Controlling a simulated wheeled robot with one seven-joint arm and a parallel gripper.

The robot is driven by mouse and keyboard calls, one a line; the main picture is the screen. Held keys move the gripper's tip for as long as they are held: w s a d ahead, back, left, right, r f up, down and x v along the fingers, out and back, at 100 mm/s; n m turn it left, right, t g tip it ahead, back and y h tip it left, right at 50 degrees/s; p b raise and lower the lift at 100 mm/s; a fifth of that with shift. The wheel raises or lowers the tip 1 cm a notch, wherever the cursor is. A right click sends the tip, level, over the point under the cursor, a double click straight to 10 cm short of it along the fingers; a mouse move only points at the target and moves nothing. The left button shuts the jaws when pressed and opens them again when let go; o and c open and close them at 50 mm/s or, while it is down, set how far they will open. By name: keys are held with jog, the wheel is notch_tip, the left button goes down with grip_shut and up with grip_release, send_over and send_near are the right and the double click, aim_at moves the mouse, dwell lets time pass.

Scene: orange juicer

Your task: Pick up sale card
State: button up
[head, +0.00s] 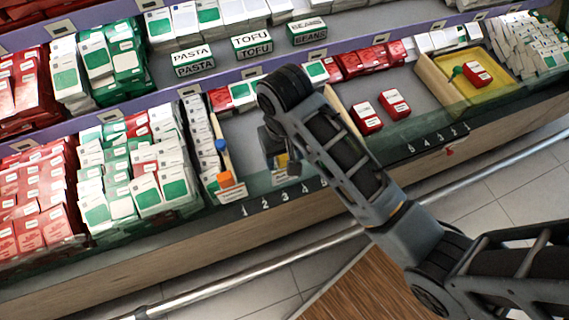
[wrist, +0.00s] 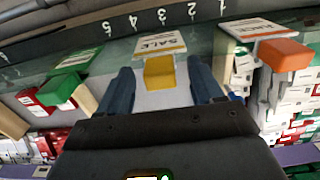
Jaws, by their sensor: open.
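The sale card (wrist: 160,43) is a white card marked SALE on a yellow block (wrist: 159,73). In the wrist view it is at the upper middle, at the shelf's front edge by the numbers. My gripper (wrist: 160,84) is open, with one dark blue finger on each side of the yellow block and visible gaps between. It holds nothing. In the head view my gripper (head: 280,152) is low over the shelf front. Only a bit of the yellow block (head: 283,161) shows there, and the card's face is mostly hidden behind my gripper.
A card with an orange block (wrist: 285,54) stands close to the right in the wrist view; its orange block (head: 226,180) is left of my gripper in the head view. A green block with a card (wrist: 77,60) is to the left. Packed boxes (head: 150,190) fill the left shelf.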

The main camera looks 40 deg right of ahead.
jog(key=shift+f, duration=0.85)
jog(key=c, duration=1.1)
jog(key=shift+o, duration=0.2)
jog(key=shift+r, duration=0.15)
